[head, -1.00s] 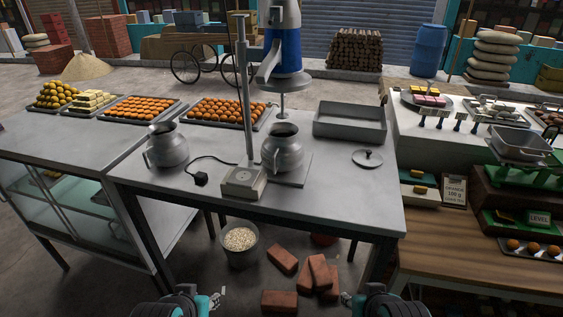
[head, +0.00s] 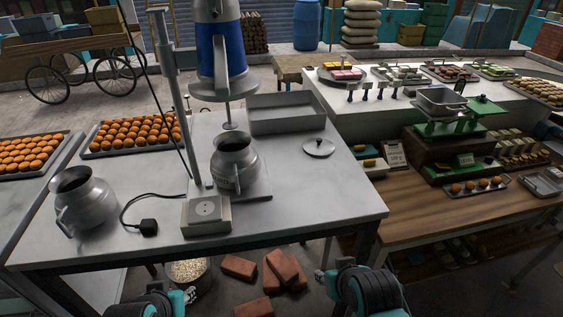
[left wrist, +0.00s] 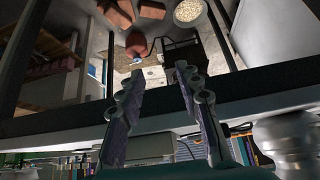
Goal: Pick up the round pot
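Two round-bellied grey metal pots stand upright on the steel table (head: 310,195). One pot (head: 88,205), with a side handle, is at the table's left. The other pot (head: 232,165) is on the mixer stand's plate, under the whisk. My left gripper (left wrist: 158,78) is open and empty in the left wrist view, near the table's front edge. A metal pot (left wrist: 293,140) shows at the right of that view, apart from the fingers. In the head view, parts of both my arms show at the bottom; my right gripper's fingers are not clear there.
The blue mixer (head: 220,55) and its post (head: 178,100) rise above the table. A black plug (head: 149,227) with cable, a lid (head: 319,148) and an empty tray (head: 286,112) lie there. Bricks (head: 285,268) and a bucket (head: 190,272) are on the floor below.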

